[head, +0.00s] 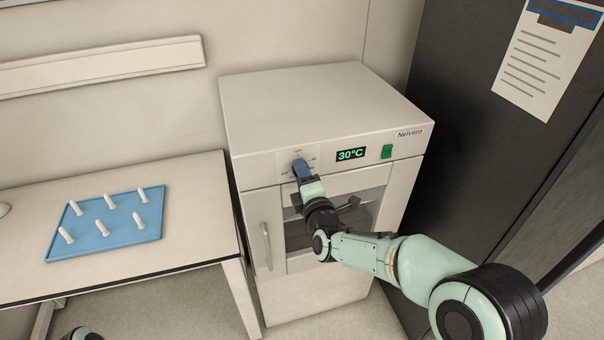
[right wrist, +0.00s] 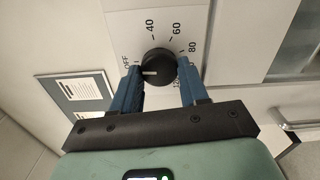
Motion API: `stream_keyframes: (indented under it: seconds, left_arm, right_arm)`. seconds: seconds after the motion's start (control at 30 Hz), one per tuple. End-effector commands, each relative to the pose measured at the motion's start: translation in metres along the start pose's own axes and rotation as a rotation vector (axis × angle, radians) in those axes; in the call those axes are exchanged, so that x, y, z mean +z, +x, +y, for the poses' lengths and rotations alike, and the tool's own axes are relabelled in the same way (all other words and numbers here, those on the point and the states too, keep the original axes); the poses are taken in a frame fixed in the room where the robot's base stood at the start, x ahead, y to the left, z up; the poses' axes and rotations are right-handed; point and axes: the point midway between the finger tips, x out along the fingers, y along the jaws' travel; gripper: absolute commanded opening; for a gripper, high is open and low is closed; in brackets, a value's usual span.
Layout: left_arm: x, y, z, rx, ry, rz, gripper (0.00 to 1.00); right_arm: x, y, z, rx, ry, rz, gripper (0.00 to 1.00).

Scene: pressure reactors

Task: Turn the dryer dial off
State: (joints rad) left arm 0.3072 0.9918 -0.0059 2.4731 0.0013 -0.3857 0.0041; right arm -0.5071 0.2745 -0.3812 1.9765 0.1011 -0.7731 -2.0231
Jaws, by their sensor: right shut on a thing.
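The dryer (head: 320,105) is a white cabinet with a green display (head: 350,154) reading 30°C. Its black dial (right wrist: 157,67) shows in the right wrist view, ringed by marks for OFF, 40, 60, 80 and a partly hidden higher value. The dial's white pointer line lies toward the left, close to the OFF mark. My right gripper (right wrist: 160,84) is shut on the dial, one blue finger on each side. In the head view the right gripper (head: 302,170) reaches the dryer's front panel and hides the dial. My left gripper's fingers are not in view.
A green switch (head: 387,152) sits right of the display. The dryer's door window (head: 370,200) is below, partly behind my right arm. A table (head: 200,220) at left bears a blue tray (head: 85,247) with several white pegs. A dark cabinet (head: 460,120) stands close on the right.

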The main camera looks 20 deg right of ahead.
Motion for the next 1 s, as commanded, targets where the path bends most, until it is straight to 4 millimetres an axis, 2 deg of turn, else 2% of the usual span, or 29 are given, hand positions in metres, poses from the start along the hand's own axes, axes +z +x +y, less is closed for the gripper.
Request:
stream_keyframes:
  seconds: [0.3,0.77,0.8,0.83,0.87,1.0]
  left_arm:
    - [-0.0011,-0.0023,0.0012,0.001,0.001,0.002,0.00]
    - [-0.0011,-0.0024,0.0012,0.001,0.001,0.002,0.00]
    - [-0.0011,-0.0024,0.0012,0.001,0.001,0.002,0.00]
    - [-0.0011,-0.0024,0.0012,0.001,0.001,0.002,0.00]
    - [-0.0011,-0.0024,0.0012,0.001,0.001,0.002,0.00]
    - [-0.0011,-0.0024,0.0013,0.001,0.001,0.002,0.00]
  right_arm:
    - [0.0004,0.0000,-0.0009,-0.001,-0.087,-0.001,0.13]
    - [0.0006,-0.0001,-0.0010,-0.001,-0.098,-0.001,0.13]
    - [0.0006,-0.0001,-0.0010,-0.001,-0.098,-0.001,0.57]
    - [0.0006,-0.0001,-0.0009,-0.001,-0.098,-0.001,0.67]
    - [0.0005,-0.0001,-0.0009,-0.001,-0.097,-0.001,0.69]
    - [0.0004,0.0000,-0.0007,0.000,-0.096,-0.001,0.69]
